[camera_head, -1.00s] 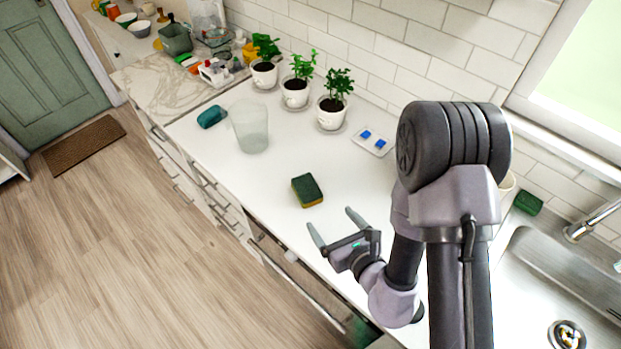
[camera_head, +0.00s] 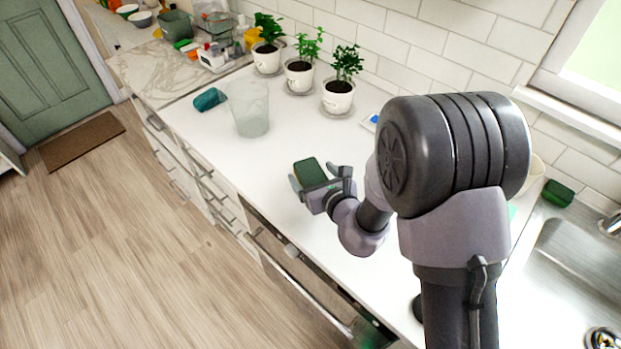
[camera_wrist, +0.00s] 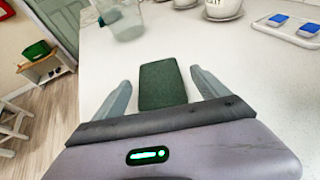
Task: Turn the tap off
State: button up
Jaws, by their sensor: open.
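The tap (camera_head: 612,224) shows only in part at the right edge of the head view, above the steel sink (camera_head: 560,270); its handle cannot be made out there. The tap is not in the wrist view. My gripper (camera_head: 318,178) is open over the white counter, well to the left of the sink. In the wrist view the sponge (camera_wrist: 162,85) sits between the two open fingers of my gripper (camera_wrist: 160,92), with gaps on both sides.
Several potted plants (camera_head: 338,97) line the tiled wall. Another green sponge (camera_head: 558,193) lies behind the sink. The counter's front edge is close to my gripper.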

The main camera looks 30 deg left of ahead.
jog(key=shift+x, duration=1)
jog(key=shift+s, duration=0.1)
